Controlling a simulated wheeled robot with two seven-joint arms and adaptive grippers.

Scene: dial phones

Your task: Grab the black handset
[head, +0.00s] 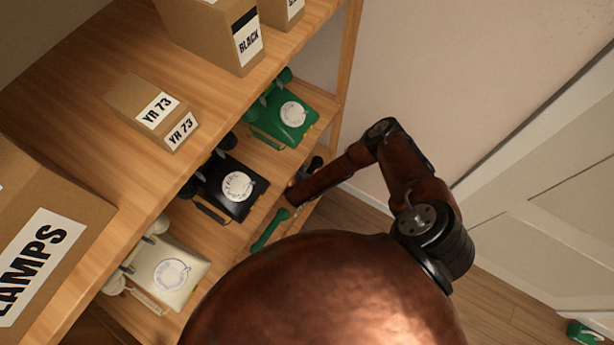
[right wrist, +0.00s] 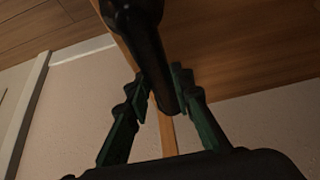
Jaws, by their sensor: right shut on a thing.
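The black handset (right wrist: 145,35) runs between the two fingers of my right gripper (right wrist: 162,88) in the right wrist view. The fingers press on it from both sides, near its narrow handle, and its thick end points up in the picture. In the head view my right arm reaches in to the shelf edge, and a dark end of the handset (head: 316,163) shows beside the wrist. The rest of it is hidden there. The black dial phone (head: 236,186) sits on the shelf to the left. My left gripper is not in view.
A green phone (head: 290,114) and a cream phone (head: 170,270) stand on the same shelf. A green handset (head: 270,229) lies near its front edge. Cardboard boxes, including one small box (head: 152,110), stand on the top shelf.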

